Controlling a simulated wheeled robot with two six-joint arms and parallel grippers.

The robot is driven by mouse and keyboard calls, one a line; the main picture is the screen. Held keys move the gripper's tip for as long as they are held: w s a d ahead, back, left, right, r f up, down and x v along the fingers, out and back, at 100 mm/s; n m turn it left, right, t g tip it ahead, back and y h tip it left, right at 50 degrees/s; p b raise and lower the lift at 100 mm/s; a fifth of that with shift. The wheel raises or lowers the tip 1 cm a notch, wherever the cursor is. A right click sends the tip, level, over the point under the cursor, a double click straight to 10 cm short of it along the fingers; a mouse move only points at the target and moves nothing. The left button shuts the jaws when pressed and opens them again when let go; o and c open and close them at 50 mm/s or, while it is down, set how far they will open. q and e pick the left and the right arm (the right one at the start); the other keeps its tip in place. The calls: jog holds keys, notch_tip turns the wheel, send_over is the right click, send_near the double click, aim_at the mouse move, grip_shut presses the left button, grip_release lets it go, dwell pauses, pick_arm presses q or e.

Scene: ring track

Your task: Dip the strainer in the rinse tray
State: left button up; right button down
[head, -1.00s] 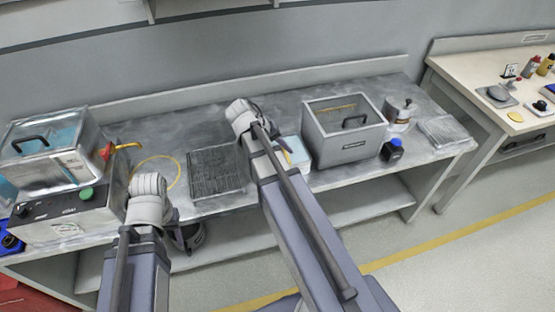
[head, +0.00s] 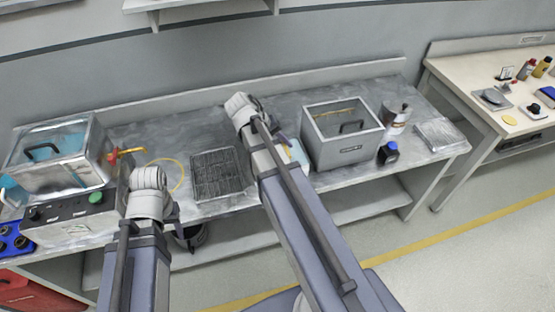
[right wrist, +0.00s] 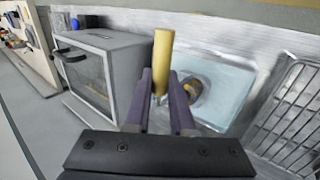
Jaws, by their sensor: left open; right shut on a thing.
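My right gripper (right wrist: 162,100) is shut on an upright yellow handle, which I take to be the strainer's (right wrist: 163,52). A dark and brownish round part shows just behind the fingers over the tray; whether it touches the bottom is unclear. The pale blue rinse tray (right wrist: 232,82) lies flat beside the gripper in the right wrist view. In the head view the tray (head: 297,153) is partly hidden by my right arm, which also hides the right fingers. My left gripper (head: 150,190) is open at the front left of the bench, its fingers mostly hidden.
A grey box with a handle (head: 342,142) stands right of the tray. A wire rack (head: 218,174) lies left of it. A metal tank (head: 58,160) sits on a control unit at far left. A blue-capped bottle (head: 388,153) and a can (head: 397,116) stand at right.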

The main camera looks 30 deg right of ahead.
jog(key=shift+r+p, duration=1.65)
jog(key=shift+r, duration=0.25)
notch_tip(320, 180, up, 4)
jog(key=p, duration=0.4)
jog(key=shift+f, duration=0.1)
dwell(0.3)
